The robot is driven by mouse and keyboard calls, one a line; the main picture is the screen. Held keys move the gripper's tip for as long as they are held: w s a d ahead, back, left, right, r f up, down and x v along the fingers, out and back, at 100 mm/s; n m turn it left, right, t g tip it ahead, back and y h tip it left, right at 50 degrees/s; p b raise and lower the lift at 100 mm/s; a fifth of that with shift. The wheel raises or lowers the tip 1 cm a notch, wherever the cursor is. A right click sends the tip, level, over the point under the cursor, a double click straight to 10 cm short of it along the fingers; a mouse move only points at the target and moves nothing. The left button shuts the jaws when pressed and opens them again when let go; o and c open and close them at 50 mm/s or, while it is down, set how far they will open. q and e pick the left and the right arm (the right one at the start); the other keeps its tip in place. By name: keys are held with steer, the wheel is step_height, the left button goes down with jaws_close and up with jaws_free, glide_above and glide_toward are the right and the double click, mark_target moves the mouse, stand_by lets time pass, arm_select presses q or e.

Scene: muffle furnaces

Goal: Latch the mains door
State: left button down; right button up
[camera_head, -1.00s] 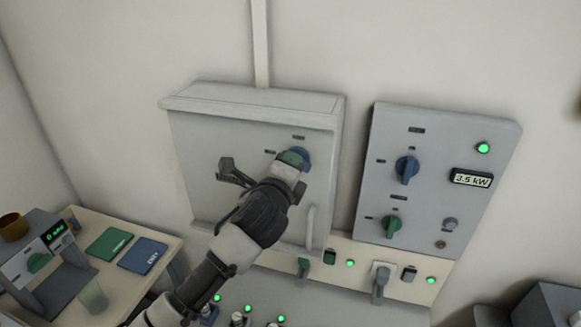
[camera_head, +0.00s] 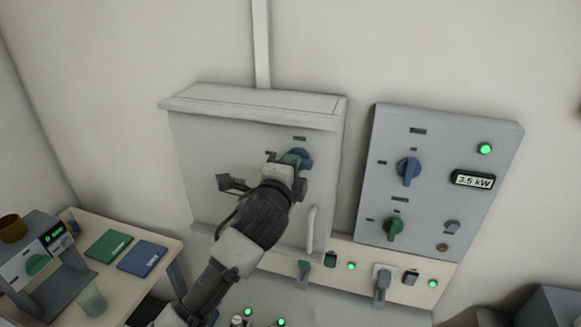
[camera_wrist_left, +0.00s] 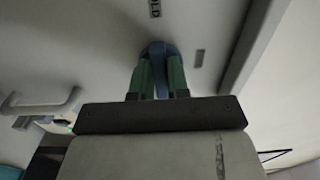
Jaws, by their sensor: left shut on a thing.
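The mains door is the grey front of the wall cabinet (camera_head: 215,165) and lies flat against its box. A blue round knob (camera_head: 301,158) sits near its upper right, with small dark labels around it. My left gripper (camera_head: 290,161) is at this knob, its arm rising from below. In the left wrist view its green-padded fingers (camera_wrist_left: 157,78) stand on both sides of the blue knob (camera_wrist_left: 157,50) and are shut on its grip. A pale vertical handle (camera_head: 311,229) is at the door's lower right. My right gripper is not in view.
A grey panel (camera_head: 435,190) with a blue knob, a green knob and a 3.5 kW display is to the right. Below are sockets and green lamps (camera_head: 351,266). A side table (camera_head: 98,272) at the left holds green and blue pads and a cup.

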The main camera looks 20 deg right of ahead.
arm_select(q)
steer(key=c, duration=1.1)
jaws_free()
steer(key=b+v, duration=0.4)
steer(key=v, duration=0.7)
steer(key=shift+w, duration=0.15)
